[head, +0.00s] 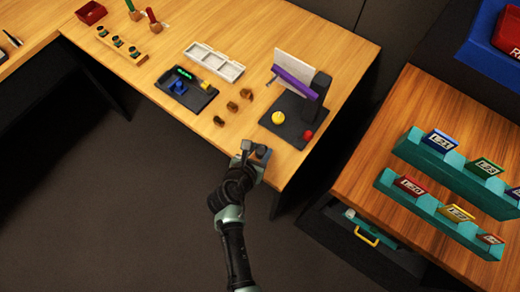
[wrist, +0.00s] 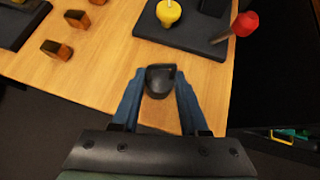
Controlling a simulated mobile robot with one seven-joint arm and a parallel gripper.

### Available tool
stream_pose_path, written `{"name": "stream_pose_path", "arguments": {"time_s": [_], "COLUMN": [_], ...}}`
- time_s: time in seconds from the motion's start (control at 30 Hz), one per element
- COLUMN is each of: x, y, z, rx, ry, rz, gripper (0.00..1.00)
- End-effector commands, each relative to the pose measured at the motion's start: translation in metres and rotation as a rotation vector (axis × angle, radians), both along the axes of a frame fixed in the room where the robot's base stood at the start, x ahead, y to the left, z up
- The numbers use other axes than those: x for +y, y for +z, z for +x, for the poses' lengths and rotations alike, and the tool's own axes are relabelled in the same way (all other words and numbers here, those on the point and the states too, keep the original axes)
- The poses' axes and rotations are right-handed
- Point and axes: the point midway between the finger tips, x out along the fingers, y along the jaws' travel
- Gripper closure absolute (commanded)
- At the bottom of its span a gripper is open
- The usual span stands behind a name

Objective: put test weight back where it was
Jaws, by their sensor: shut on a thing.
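My gripper (head: 254,156) is at the front edge of the wooden table, near its right corner. In the wrist view its two blue fingers are shut on a dark, rounded piece (wrist: 160,78), which I take to be the test weight. The piece sticks out beyond the fingertips, with table below it; its lower part is hidden. Several small brown-and-dark blocks (head: 233,107) stand in a row on the table, beyond and left of my gripper. They also show in the wrist view (wrist: 57,49).
A dark stand (head: 291,128) with a yellow ball (head: 278,117), a red knob (head: 308,135) and a purple bar (head: 295,84) is just beyond my gripper. A white tray (head: 213,64) and a black panel (head: 186,91) lie further left. An open drawer (head: 366,236) is at right.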

Motion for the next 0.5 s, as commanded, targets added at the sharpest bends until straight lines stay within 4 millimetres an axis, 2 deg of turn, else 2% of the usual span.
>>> {"name": "stream_pose_path", "arguments": {"time_s": [0.13,0.17,0.3,0.5], "x": [0.0001,0.0,-0.0001,-0.0001], "y": [-0.0027,-0.0024,-0.0022,-0.002], "z": [0.0005,-0.0002,-0.0003,-0.0003], "rx": [-0.001,0.001,0.001,0.001], "ry": [0.001,0.0,0.0,0.0], "rz": [0.0,0.0,0.0,0.0], "gripper": [1.0,0.51,0.26,0.26]}}
